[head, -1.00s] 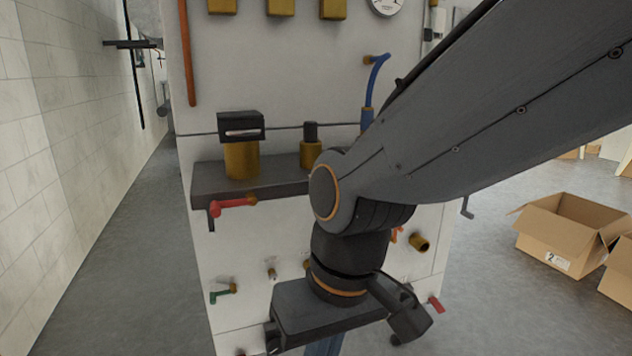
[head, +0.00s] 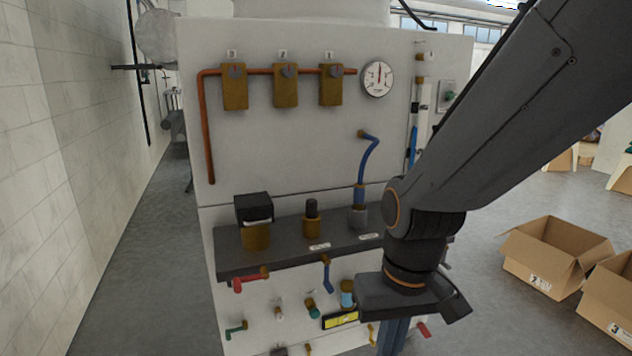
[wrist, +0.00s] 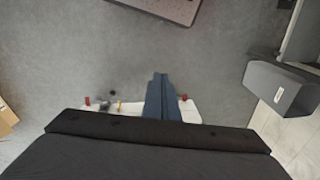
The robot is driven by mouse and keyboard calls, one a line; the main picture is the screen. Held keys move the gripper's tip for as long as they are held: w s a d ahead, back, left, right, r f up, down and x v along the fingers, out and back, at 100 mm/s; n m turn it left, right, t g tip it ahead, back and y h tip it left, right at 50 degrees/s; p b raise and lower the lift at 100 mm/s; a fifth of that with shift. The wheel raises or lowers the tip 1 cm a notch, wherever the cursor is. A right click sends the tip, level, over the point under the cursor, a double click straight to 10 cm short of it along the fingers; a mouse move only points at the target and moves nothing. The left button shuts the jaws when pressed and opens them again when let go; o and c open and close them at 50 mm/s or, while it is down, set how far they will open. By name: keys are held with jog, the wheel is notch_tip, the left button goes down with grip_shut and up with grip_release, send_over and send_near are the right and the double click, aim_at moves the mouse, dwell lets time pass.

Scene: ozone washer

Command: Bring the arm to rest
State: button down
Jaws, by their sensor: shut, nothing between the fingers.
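My gripper (head: 392,338) hangs at the lower right of the head view, in front of the right side of the white washer panel (head: 290,150). Its dark blue fingers are together, with nothing between them. In the wrist view the closed fingers of my gripper (wrist: 161,98) point down past a white edge with small coloured handles, over grey floor (wrist: 130,60). My arm comes down from the upper right of the head view and covers part of the panel's right side.
The dark shelf (head: 290,247) carries brass fittings, with red, blue and green handles below. A gauge (head: 377,78) and copper pipe are above. Open cardboard boxes (head: 545,258) stand on the floor at right. A tiled wall (head: 60,150) is at left, with clear floor between.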

jog(key=s+d+r+m+p, duration=0.2)
jog(key=d+r+p, duration=0.6)
jog(key=p, duration=0.3)
jog(key=shift+r+h, duration=0.4)
jog(key=shift+r, duration=0.3)
